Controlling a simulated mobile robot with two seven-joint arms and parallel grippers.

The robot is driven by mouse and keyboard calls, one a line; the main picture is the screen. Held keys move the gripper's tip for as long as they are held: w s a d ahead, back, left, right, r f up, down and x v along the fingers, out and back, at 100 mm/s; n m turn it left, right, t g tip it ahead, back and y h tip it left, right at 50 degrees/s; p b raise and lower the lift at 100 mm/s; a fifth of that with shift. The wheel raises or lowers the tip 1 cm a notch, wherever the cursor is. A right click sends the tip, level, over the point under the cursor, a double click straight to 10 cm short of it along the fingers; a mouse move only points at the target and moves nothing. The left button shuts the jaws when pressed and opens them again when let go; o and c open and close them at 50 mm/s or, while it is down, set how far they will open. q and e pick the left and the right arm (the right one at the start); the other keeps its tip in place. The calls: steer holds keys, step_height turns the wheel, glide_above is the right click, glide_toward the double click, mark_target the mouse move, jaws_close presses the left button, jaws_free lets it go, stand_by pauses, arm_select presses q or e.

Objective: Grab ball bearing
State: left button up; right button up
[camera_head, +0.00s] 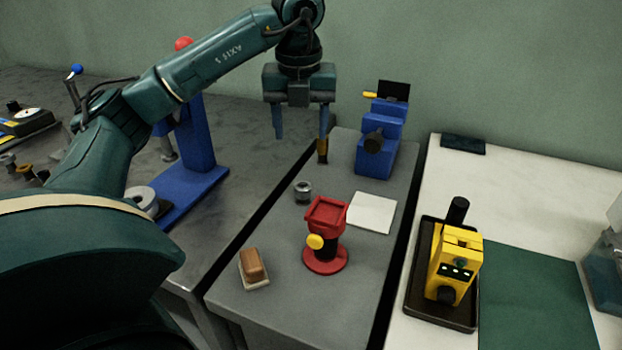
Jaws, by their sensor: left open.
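A small dark metal ring (302,190), which looks like the ball bearing, sits on the grey middle table, left of a red stand. My left gripper (301,147) points down with its two fingers wide apart and nothing between them. It appears above and behind the ring in the picture, apart from it. A small brown and yellow piece (322,151) shows at its right fingertip; I cannot tell whether they touch. My right gripper is out of view.
The red stand (326,235), white sheet (371,212), blue device (380,138) and brown block on a pale base (253,268) share the middle table. A blue press (197,150) stands left. A yellow machine (455,263) sits in a black tray (415,300) on the right.

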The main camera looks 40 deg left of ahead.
arm_select(q)
steer(key=b, duration=0.1)
glide_above(303, 185)
steer(key=f, duration=0.4)
steer(key=s+f, duration=0.1)
steer(key=f, duration=0.2)
steer(key=shift+d, duration=0.2)
steer(key=shift+w+a+f, duration=0.1)
steer(key=shift+w+f, duration=0.1)
steer(key=shift+f, duration=1.3)
steer(key=shift+w+f, duration=0.15)
steer(key=shift+f, duration=1.3)
steer(key=shift+c, duration=0.2)
steer(key=c, duration=1.1)
